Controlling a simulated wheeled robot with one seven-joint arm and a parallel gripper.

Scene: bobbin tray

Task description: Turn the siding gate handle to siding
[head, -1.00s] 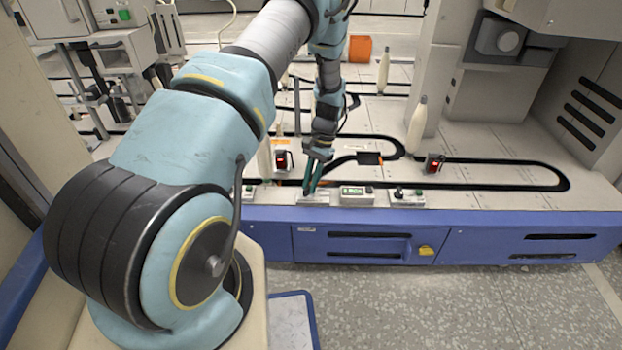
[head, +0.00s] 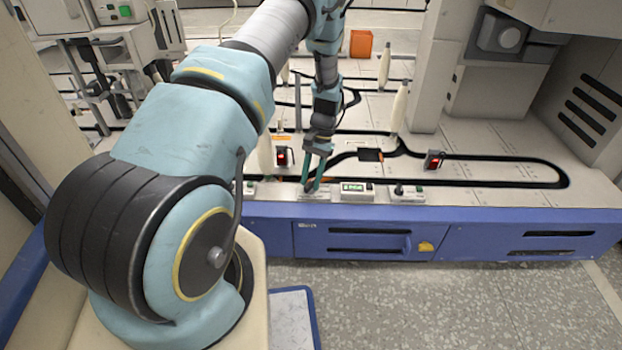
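My gripper (head: 312,188) points down at a small pale control box (head: 316,197) on the front edge of the machine's deck. Its two teal fingers stand a little apart, with their tips at the top of this box. A small dark part shows between the tips; it may be the siding gate handle, but the fingers mostly hide it. I cannot tell whether the fingers are closed on it. The black track (head: 480,157) loops over the deck, and a branch runs behind my gripper past a dark plate (head: 370,155).
A box with a green display (head: 357,190) and a box with a dark knob (head: 406,193) stand right of my gripper. Cream bobbins stand at the track (head: 400,107) and farther back (head: 384,65). Red-lit sensors (head: 282,157) (head: 433,160) flank the branch.

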